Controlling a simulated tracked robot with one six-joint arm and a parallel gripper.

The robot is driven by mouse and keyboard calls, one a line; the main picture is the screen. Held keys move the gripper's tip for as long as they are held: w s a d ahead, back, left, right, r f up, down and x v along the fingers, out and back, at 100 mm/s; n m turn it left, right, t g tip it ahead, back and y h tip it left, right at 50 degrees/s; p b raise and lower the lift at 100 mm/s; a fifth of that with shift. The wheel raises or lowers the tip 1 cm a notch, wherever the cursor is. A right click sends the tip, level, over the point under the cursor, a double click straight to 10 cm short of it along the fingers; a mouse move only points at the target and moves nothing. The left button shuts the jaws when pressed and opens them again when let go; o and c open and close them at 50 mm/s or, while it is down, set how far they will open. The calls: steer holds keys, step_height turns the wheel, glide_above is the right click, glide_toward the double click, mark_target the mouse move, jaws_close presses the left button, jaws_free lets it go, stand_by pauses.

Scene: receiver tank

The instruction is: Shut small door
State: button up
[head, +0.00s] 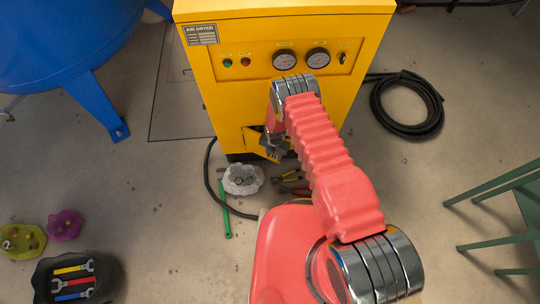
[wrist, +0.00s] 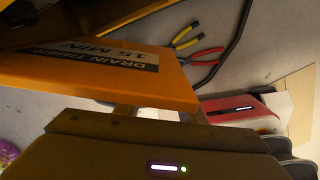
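The yellow air dryer cabinet (head: 230,95) stands at the top middle of the head view. Its small door (head: 268,153) is low on the front and stands ajar, angled outward. In the wrist view the small door (wrist: 152,78) is an orange panel with a "DRAIN TIMER 15 MIN" label, crossing just beyond my gripper. My gripper (head: 275,146) is at the small door, partly hidden by my arm in the head view. In the wrist view two finger bases show apart, but the door hides the tips, so I cannot tell their opening or contact.
Pliers (head: 292,184) and a black hose lie on the floor below the cabinet. A coiled hose (head: 410,128) and green chair (head: 505,200) are at right. A blue tank (head: 55,45) stands at left.

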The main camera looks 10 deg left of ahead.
step_height(320, 180, up, 13)
steer(key=shift+r, duration=0.2)
stand_by(0.6)
